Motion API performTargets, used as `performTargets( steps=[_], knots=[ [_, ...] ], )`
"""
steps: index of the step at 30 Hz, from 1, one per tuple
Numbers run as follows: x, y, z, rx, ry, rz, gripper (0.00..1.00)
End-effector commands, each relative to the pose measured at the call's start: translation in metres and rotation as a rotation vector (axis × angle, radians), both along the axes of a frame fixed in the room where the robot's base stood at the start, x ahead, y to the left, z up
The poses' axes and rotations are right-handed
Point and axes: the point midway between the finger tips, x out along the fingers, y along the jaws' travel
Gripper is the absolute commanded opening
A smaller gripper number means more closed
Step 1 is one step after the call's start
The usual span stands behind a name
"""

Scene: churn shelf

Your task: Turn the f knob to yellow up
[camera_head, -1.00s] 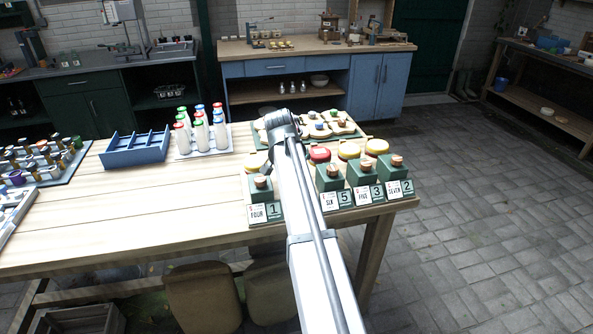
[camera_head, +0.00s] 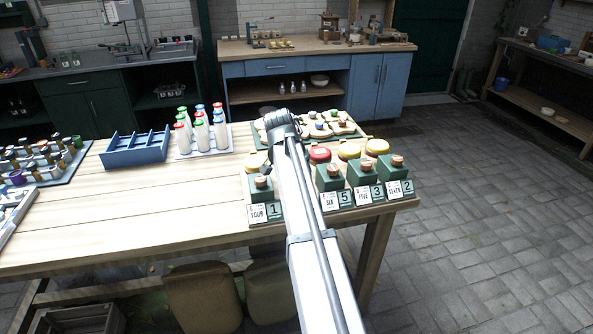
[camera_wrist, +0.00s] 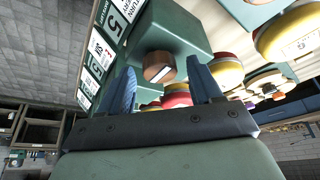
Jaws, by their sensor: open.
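Green boxes with wooden knobs stand along the front right of the table, labelled FOUR 1 (camera_head: 262,198), SIX 5 (camera_head: 331,182), FIVE 3 (camera_head: 362,180) and SEVEN 2 (camera_head: 393,177). Behind them sit round knobs with red and yellow parts, one mostly red (camera_head: 320,153) and one yellow (camera_head: 377,146). I cannot read a letter f on any of them. In the wrist view, my gripper (camera_wrist: 161,64) has its two blue fingers apart, with a wooden knob (camera_wrist: 158,67) on a green box with a 5 label seen between them. I cannot tell whether they touch it. The head view hides my gripper behind my arm.
A blue divided tray (camera_head: 136,150) and a rack of capped white bottles (camera_head: 228,149) stand left of the boxes. A board with more pieces (camera_head: 349,130) lies behind the round knobs. The table's left middle (camera_head: 140,205) is bare.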

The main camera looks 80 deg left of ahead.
Motion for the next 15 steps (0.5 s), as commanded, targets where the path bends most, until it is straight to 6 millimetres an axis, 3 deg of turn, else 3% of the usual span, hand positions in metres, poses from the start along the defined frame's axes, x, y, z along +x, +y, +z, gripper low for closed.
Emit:
performTargets(
  steps=[8,15],
  knots=[
    [-0.005,-0.005,0.017,0.001,0.000,0.000,0.64],
    [-0.018,-0.017,0.060,0.002,0.000,0.002,0.64]
  ],
)
